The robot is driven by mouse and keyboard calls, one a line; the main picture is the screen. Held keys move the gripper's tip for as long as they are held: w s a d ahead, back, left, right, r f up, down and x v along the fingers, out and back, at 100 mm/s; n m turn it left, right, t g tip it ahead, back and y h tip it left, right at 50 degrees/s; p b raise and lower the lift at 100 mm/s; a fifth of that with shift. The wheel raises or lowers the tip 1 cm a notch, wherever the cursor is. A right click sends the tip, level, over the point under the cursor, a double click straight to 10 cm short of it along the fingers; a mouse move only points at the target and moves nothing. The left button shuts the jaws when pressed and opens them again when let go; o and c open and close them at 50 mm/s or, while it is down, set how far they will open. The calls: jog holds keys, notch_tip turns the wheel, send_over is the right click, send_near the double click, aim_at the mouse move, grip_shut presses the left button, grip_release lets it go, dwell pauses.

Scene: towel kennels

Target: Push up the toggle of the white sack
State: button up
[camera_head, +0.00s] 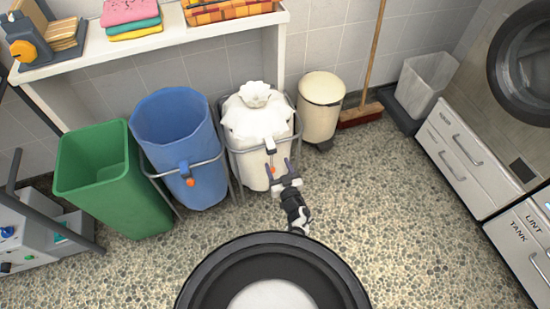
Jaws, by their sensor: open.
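The white sack (240,130) hangs in a grey metal frame under the shelf, its gathered top (255,94) bunched upward. The fingers hide part of the sack's lower front.
A blue sack (170,115) with its own toggle (188,173) stands left of the white one, then a green bin (100,170). A cream pedal bin (320,105) and a broom (360,113) are right. The shelf (190,45) overhangs behind. Speckled floor (390,220) is clear at right.

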jog(key=shift+v, duration=2.8)
